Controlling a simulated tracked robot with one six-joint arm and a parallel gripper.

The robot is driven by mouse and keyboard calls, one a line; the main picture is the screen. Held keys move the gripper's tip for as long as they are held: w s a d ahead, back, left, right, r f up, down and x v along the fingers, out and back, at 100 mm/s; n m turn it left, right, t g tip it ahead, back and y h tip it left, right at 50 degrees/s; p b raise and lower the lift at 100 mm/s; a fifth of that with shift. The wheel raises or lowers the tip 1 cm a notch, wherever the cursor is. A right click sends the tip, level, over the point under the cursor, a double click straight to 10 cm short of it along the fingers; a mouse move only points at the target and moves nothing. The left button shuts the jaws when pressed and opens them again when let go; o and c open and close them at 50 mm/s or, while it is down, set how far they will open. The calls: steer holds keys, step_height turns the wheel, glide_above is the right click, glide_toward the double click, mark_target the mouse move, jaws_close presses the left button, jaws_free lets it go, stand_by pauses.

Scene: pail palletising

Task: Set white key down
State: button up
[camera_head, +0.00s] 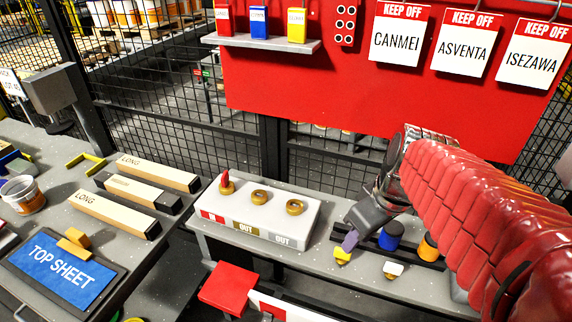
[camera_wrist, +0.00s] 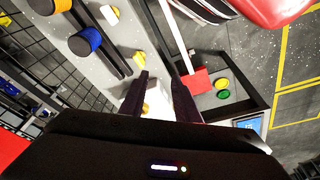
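The white key (camera_head: 393,269) rests on the grey bench, to the right of my gripper and apart from it; its brass-coloured part shows below the white head. What looks like the same white key shows near the top of the wrist view (camera_wrist: 110,14). My gripper (camera_head: 350,241) is above the bench, close over a yellow key (camera_head: 342,256). In the wrist view the two dark fingers (camera_wrist: 160,92) stand apart with no key visible between them. The yellow key there (camera_wrist: 138,57) lies beyond the fingertips.
A white lock box (camera_head: 262,212) with brass rings and a red key (camera_head: 225,181) stands left of my gripper. Blue (camera_head: 390,236) and orange (camera_head: 429,247) knobs sit on a dark rail behind the white key. A red panel (camera_head: 300,75) with signs rises behind.

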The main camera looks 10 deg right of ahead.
steer(key=s+a+r+m+t+h, duration=0.1)
steer(key=s+a+r+m+t, duration=0.2)
steer(key=a, duration=0.5)
steer(key=shift+a+m, duration=0.25)
steer(key=shift+m, duration=0.35)
stand_by(0.7)
